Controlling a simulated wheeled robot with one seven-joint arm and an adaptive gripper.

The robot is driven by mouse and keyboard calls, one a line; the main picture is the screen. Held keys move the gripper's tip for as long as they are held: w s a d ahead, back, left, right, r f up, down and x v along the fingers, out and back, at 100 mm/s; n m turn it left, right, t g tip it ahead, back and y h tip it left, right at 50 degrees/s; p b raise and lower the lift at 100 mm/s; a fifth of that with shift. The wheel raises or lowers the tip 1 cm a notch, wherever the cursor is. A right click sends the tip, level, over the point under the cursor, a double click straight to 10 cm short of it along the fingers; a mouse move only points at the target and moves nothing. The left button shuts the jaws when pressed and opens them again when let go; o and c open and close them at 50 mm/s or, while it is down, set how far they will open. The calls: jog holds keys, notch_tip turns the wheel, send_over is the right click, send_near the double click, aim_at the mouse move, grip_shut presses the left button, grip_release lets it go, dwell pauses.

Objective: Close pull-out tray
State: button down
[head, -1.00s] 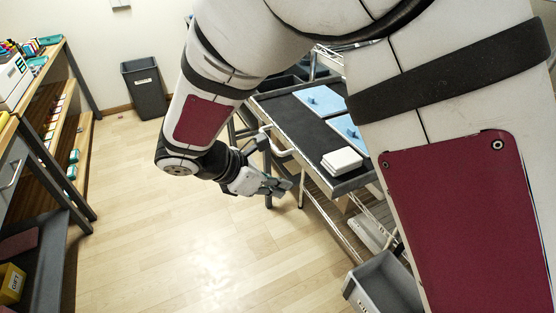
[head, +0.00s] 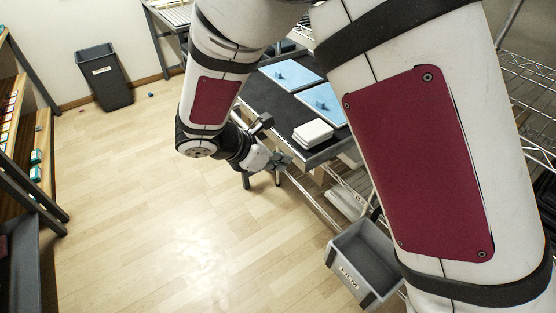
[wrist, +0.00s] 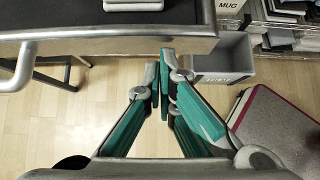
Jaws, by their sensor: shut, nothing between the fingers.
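The pull-out tray (head: 262,106) is a dark, flat surface with a grey rim, sticking out towards the open floor in the head view. Two blue pads (head: 289,74) and a white block (head: 312,132) rest on it. In the wrist view its grey front edge (wrist: 110,47) spans the upper left, with a bent handle bar (wrist: 24,66) at the far left. My gripper (head: 281,161) is beside the front edge near the corner. Its green fingers (wrist: 160,72) are shut and empty, just below the edge's right end. Contact with the edge cannot be told.
A grey bin (head: 366,262) stands low at the right; it also shows in the wrist view (wrist: 226,58). Wire shelving (head: 528,85) stands at the far right. A dark waste bin (head: 104,77) and a wooden shelf (head: 22,140) are at the left.

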jog(key=w+d, duration=0.5)
jog(key=d, duration=0.3)
jog(key=w+d+b, duration=0.1)
jog(key=w+d, duration=0.5)
jog(key=d, duration=0.2)
jog(key=w+d, duration=0.5)
jog(key=d, duration=0.3)
jog(key=shift+w+d, duration=0.35)
jog(key=shift+d+r+b, duration=0.1)
jog(key=shift+b, duration=0.2)
